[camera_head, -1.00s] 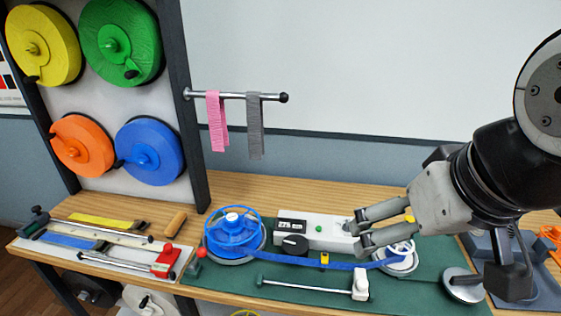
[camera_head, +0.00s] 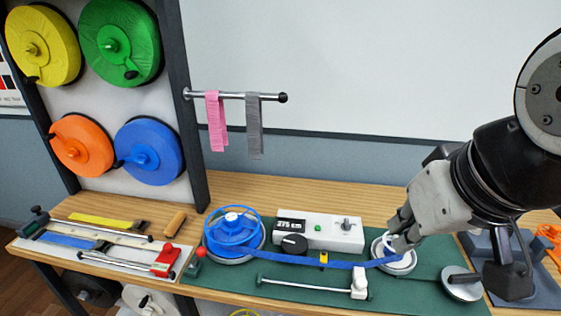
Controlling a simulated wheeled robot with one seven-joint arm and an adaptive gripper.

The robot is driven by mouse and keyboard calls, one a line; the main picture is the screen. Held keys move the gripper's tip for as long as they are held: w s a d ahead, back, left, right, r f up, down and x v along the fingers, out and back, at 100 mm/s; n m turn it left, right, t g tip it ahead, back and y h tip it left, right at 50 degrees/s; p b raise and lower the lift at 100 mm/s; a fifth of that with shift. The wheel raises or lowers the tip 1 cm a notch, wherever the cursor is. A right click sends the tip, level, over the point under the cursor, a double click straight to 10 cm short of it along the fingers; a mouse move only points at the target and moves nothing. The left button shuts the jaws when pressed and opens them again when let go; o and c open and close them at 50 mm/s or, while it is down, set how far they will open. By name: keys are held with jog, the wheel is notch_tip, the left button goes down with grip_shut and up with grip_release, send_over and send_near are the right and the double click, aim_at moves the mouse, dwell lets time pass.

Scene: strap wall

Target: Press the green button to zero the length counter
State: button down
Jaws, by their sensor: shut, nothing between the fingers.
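The green button (camera_head: 318,228) is a small dot on the front of a white counter box (camera_head: 348,236). The box has a dark display (camera_head: 290,226) reading what looks like 275 cm, a black knob (camera_head: 294,244) and a small metal toggle. My gripper (camera_head: 396,240) is shut and empty. It is to the right of the box, over a white round spool (camera_head: 404,264) where the blue strap (camera_head: 340,264) ends. I cannot tell whether the fingertips touch the spool. Nothing covers the green button.
A blue reel (camera_head: 232,234) stands left of the box on the green mat (camera_head: 420,290). A metal rod with a white block (camera_head: 359,284) lies in front. A round metal disc (camera_head: 462,284) is at right. A rail with pink and grey straps (camera_head: 254,125) hangs behind.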

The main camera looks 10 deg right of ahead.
jog(key=shift+w, duration=0.1)
dwell(0.7)
jog(key=n+t+y+p, duration=0.1)
jog(key=n+t+y, duration=0.25)
jog(key=n, duration=1.05)
send_over(316, 228)
notch_tip(316, 228, down, 23)
jog(key=shift+r+g+y, duration=0.1)
jog(key=shift+g+y, duration=0.15)
jog(key=shift+g, duration=0.2)
notch_tip(316, 228, down, 7)
jog(key=b, duration=0.5)
jog(key=shift+f+b, duration=0.75)
jog(key=shift+f, duration=0.2)
